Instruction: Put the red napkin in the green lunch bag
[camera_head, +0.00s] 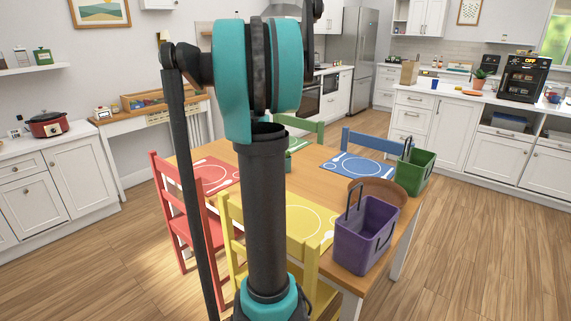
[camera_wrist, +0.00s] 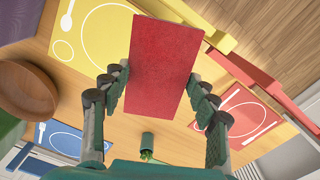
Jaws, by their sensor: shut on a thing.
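The red napkin (camera_wrist: 166,50) is a flat rectangle held between the two fingers of my gripper (camera_wrist: 160,84) in the wrist view. My gripper is shut on it, with a finger at each side edge, above the wooden table. In the head view I cannot make out the gripper or the napkin. The green lunch bag (camera_head: 411,178) is an open-topped box with a raised dark handle. It stands upright at the right end of the table, beside the blue placemat, well apart from the napkin. Its inside is mostly hidden.
A purple lunch bag (camera_head: 366,240) stands at the table's near right corner, with a brown round bowl (camera_head: 372,190) behind it. Yellow (camera_head: 308,222), red (camera_head: 216,175) and blue (camera_head: 357,166) placemats lie on the table (camera_head: 300,173). A small green pot (camera_wrist: 148,142) stands mid-table. Coloured chairs surround it.

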